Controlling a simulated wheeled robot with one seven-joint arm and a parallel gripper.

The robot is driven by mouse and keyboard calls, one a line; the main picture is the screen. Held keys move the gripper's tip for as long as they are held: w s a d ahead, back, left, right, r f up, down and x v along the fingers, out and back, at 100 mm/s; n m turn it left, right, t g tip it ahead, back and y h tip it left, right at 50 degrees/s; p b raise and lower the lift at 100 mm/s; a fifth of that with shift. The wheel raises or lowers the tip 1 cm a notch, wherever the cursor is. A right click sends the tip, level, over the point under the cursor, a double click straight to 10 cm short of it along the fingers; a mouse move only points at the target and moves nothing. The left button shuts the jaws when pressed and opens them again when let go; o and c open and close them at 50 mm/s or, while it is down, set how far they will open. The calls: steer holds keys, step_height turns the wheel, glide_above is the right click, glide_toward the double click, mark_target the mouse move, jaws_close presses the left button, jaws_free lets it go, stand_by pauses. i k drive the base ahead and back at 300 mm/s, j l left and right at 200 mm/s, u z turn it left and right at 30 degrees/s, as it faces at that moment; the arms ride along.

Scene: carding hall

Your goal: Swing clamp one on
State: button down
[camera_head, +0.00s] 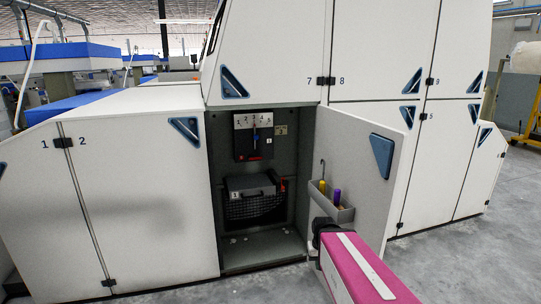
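An open cabinet bay in the white machine holds a dark panel (253,136) with a row of numbers along its top, a blue pointer at its middle and a red part low on it. Below it sits a dark grey lidded box (249,184) with a white label that reads 1, over a black mesh front. My gripper is not visible.
The bay's white door (365,170) stands open to the right, with a grey tray (345,215) on its inside holding yellow-handled and purple-handled tools. My arm is in front of this door. Closed numbered panels flank the bay. Grey floor (460,265) is clear at right.

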mark_target(284, 184)
steer(key=i+j, duration=0.7)
steer(key=z, duration=0.05)
